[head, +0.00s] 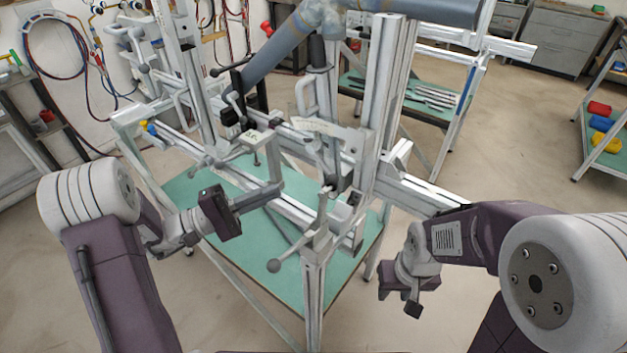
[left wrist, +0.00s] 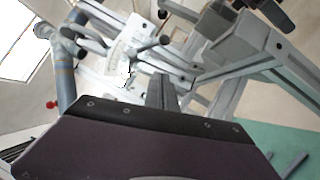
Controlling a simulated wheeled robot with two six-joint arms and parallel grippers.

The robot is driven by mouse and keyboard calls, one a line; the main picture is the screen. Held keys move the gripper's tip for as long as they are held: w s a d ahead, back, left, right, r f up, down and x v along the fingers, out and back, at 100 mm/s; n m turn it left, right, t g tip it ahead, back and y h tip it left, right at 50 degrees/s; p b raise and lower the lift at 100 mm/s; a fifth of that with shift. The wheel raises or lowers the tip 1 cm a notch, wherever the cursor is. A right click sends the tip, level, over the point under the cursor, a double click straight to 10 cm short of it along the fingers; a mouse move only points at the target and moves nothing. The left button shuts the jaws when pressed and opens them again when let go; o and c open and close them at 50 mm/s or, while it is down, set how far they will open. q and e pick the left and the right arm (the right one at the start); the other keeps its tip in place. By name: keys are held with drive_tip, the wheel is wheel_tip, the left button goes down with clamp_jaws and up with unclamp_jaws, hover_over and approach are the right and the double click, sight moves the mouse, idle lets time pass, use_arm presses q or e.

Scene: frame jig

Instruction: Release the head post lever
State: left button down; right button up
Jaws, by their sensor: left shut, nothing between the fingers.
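The jig is a frame of pale aluminium rails (head: 384,85) with several levers. One lever with a dark ball knob (head: 273,266) sticks out at the low front. Another ball-ended lever (head: 215,72) is at the upper left. I cannot tell which one is the head post lever. My left gripper (head: 279,188) is shut and empty in front of the jig's middle rails. Its fingers also show in the left wrist view (left wrist: 162,93), with dark knobs (left wrist: 165,40) beyond them. My right gripper (head: 412,305) hangs low right of the jig; its fingers are unclear.
A blue-grey tube frame (head: 285,48) is held across the jig's top. The jig stands over a green tabletop (head: 345,262). Behind is a green bench (head: 385,104) with metal parts. Coloured items (head: 602,123) lie on a right-hand shelf.

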use_arm(q)
approach(324, 163)
drive_tip(key=w+d+f, duration=0.3)
drive_tip(key=d, duration=0.2)
drive_tip(key=s+d+r+p, duration=0.1)
drive_tip(key=shift+s+d, duration=0.15)
drive_tip(key=shift+d, duration=0.1)
